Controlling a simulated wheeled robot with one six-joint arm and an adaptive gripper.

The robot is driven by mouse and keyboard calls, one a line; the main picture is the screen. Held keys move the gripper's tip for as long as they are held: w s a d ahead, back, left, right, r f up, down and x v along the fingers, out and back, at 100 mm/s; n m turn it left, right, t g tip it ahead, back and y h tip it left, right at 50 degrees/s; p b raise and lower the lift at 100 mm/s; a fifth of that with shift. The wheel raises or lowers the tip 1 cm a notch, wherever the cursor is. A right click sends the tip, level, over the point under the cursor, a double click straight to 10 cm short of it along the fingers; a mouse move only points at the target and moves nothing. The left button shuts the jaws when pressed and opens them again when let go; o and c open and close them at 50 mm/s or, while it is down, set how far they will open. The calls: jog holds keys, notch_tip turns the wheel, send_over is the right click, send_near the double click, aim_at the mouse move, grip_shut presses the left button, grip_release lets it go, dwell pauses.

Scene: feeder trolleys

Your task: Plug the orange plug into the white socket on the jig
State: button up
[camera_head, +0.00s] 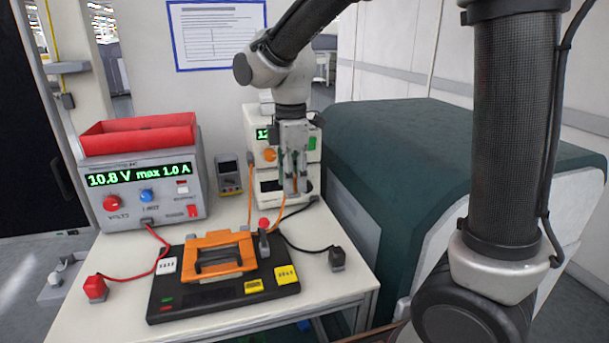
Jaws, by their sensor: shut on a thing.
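My gripper (295,190) points down in front of the white instrument, above the back right of the table. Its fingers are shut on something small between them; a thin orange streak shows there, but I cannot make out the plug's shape. Orange cable (276,240) runs near the gripper and the jig's back right corner. The jig (222,305) is a black board on the table, bearing an orange clamp-like body (235,240). A small white block with dark marks (166,265) sits at its left; I cannot tell if it is the socket. The gripper is behind and right of the jig, apart from it.
A power supply (150,200) with a red tray (138,134) stands at the left. A red plug (95,288) and a black plug (337,258) lie on the white table (330,284) with their cables. A meter (229,173) stands behind. A green-and-white machine (420,140) is at right.

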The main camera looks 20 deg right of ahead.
jog(key=s+a, duration=0.2)
jog(key=a, duration=1.2)
jog(key=s+a, duration=0.2)
jog(key=a, duration=1.3)
jog(key=shift+s, duration=0.1)
jog(key=shift+f, duration=0.15)
jog(key=shift+f, duration=1.35)
jog(key=shift+f, duration=2.95)
jog(key=shift+f, duration=0.55)
jog(key=o, duration=1.1)
